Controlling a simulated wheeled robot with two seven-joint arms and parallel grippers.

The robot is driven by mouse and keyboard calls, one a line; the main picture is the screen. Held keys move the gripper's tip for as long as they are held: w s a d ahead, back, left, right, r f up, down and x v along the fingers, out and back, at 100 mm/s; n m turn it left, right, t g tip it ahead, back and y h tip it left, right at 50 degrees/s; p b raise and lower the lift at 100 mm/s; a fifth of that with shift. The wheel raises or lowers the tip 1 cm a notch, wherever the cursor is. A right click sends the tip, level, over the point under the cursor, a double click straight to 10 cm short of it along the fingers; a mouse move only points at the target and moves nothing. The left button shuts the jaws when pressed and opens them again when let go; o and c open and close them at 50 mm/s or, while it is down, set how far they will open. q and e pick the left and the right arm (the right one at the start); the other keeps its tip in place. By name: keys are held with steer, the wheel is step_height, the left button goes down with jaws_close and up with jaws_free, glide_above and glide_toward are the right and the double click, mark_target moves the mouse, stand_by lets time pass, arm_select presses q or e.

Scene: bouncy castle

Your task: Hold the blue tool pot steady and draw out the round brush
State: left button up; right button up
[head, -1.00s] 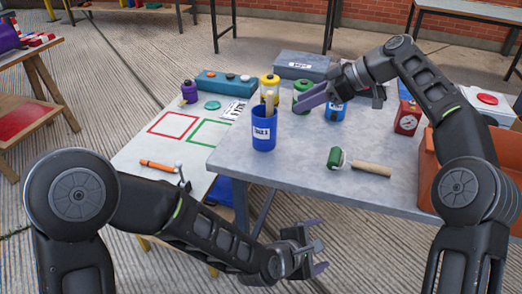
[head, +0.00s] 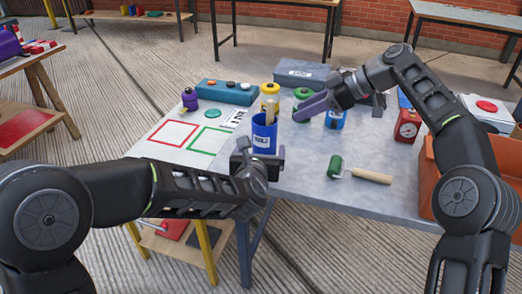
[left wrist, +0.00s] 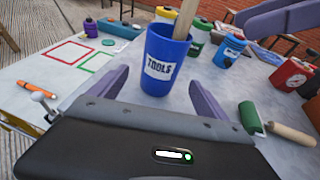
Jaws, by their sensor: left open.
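The blue tool pot (head: 265,139), with a white TOOLS label, stands upright on the grey table; it also shows in the left wrist view (left wrist: 155,88). A pale wooden handle (head: 268,104) sticks up out of it, also in the left wrist view (left wrist: 187,22); its lower end is hidden in the pot. My left gripper (head: 262,160) is open, low at the near side of the pot. In the left wrist view its purple fingers point towards the pot, one on each side, not closed on it. My right gripper (head: 305,108) is right of the pot, above the paint cans; its finger gap is unclear.
Yellow, green and blue cans (head: 335,120) stand behind and right of the pot. A green roller (head: 337,167) lies to the right. A red box with a dial (head: 407,124) and an orange bin (head: 428,180) are further right. Red and green outlines (head: 173,134) mark the left table.

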mark_target(264, 140)
arm_select(q)
steer(key=shift+x, duration=3.9)
steer(key=shift+c, duration=0.6)
